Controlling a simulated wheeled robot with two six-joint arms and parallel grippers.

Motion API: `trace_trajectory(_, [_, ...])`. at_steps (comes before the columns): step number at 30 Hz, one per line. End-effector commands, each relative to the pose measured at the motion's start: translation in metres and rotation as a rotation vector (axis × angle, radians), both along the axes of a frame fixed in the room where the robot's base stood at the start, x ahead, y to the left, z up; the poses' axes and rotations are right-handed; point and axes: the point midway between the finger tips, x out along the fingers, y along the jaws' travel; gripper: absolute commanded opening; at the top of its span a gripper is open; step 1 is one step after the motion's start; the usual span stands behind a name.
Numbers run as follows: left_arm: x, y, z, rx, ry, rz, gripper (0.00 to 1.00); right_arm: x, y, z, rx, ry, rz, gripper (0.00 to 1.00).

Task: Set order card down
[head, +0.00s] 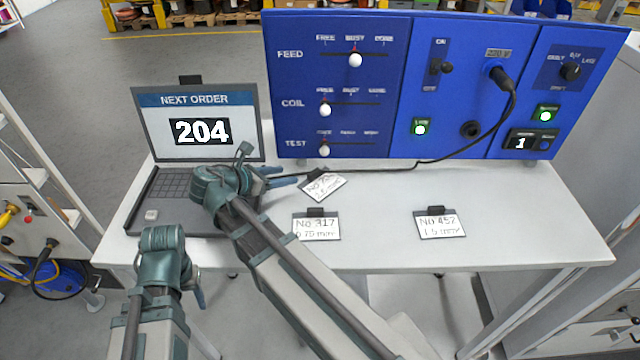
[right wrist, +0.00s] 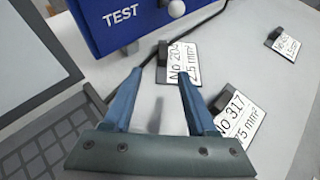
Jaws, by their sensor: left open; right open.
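The order card No 20-something (head: 324,187), its last digit unclear, lies turned at an angle on the white table (head: 500,190), below the blue panel. It also shows in the right wrist view (right wrist: 181,62), with a black clip on its edge. My right gripper (head: 291,175) is open, its blue fingers just to the left of this card. In the right wrist view the gap between the fingers (right wrist: 160,80) is empty, and the card is just beyond the tips. My left gripper (head: 198,292) is open and low at the table's front left edge; its fingers are mostly hidden.
Card No 317 (head: 317,228) and card No 457 (head: 441,225) lie near the front edge. A laptop (head: 148,190) showing order 204 stands at the left, under my right gripper. The blue panel (head: 400,120) closes the back. The table's right side is clear.

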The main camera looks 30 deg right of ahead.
Motion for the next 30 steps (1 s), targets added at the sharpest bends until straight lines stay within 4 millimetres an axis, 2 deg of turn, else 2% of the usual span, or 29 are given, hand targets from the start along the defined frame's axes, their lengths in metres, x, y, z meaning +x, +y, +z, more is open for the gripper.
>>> trace_trajectory(1, [0.000,0.000,-0.010,0.000,0.000,0.000,0.52,0.002,-0.010,-0.010,0.000,-0.001,-0.004,0.57])
trace_trajectory(3, [0.000,0.000,-0.017,0.000,0.000,0.001,0.52,0.005,-0.022,-0.017,0.000,0.000,-0.004,0.57])
trace_trajectory(9, [0.000,0.000,-0.031,0.000,0.000,0.001,0.52,0.011,-0.050,-0.031,0.000,0.001,-0.003,0.57])
trace_trajectory(13, [0.000,0.000,-0.035,0.000,0.000,0.002,0.52,0.014,-0.059,-0.035,0.000,0.000,0.000,0.57])
trace_trajectory(23, [0.000,0.000,-0.037,0.000,0.000,0.002,0.52,0.014,-0.067,-0.037,0.000,0.000,-0.001,0.57])
trace_trajectory(30, [0.000,0.000,-0.051,0.000,0.000,0.002,0.52,0.015,-0.095,-0.051,0.000,0.000,-0.002,0.57])
